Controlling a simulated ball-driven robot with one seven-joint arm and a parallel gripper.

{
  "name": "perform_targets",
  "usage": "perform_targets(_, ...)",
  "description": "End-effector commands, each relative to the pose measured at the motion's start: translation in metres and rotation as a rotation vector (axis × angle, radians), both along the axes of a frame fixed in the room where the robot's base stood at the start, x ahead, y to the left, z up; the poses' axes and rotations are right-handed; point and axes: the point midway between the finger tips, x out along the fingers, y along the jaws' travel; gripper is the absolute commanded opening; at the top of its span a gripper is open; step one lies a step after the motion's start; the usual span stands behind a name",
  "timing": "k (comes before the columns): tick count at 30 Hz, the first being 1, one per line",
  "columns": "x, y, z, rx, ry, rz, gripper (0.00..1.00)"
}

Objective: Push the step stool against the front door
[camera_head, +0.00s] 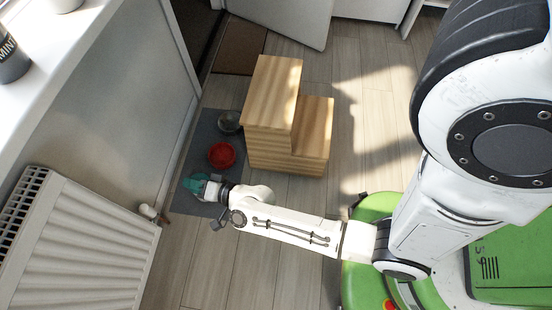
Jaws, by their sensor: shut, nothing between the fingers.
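The wooden step stool (273,90) stands upright on the floor in the upper middle, with its taller step on the left and its lower step on the right. A white door (290,18) stands open at the top, beyond the stool; I cannot tell whether it is the front door. There is bare floor between the stool and this door. My gripper (194,184) is at the end of my outstretched arm, low over the grey mat, to the left of and nearer than the stool. It is shut and empty, and apart from the stool.
A grey mat (190,160) lies left of the stool with a red bowl (222,155) and a metal bowl (229,122). A brown doormat (239,48) lies by the doorway. A white radiator (85,240) stands at lower left. Floor right of the stool is clear.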

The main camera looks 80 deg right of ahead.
Motion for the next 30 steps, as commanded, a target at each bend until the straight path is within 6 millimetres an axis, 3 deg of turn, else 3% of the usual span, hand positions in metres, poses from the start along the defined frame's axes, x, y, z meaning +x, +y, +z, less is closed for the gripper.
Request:
perform_targets(1, -0.004, -0.016, -0.038, 0.044, -0.044, -0.104, 0.00)
perform_targets(5, -0.027, -0.056, -0.092, 0.143, -0.163, -0.389, 0.00)
perform_targets(7, -0.048, -0.077, -0.122, 0.180, -0.221, -0.551, 0.00)
perform_targets(12, -0.118, -0.115, -0.193, 0.209, -0.342, -0.934, 0.00)
perform_targets(15, -0.160, -0.125, -0.222, 0.188, -0.394, -1.120, 0.00)
perform_targets(21, -0.214, -0.129, -0.249, 0.134, -0.457, -1.336, 0.00)
perform_targets(26, -0.225, -0.134, -0.251, 0.116, -0.470, -1.383, 0.00)
perform_targets(30, -0.224, -0.151, -0.250, 0.116, -0.471, -1.383, 0.00)
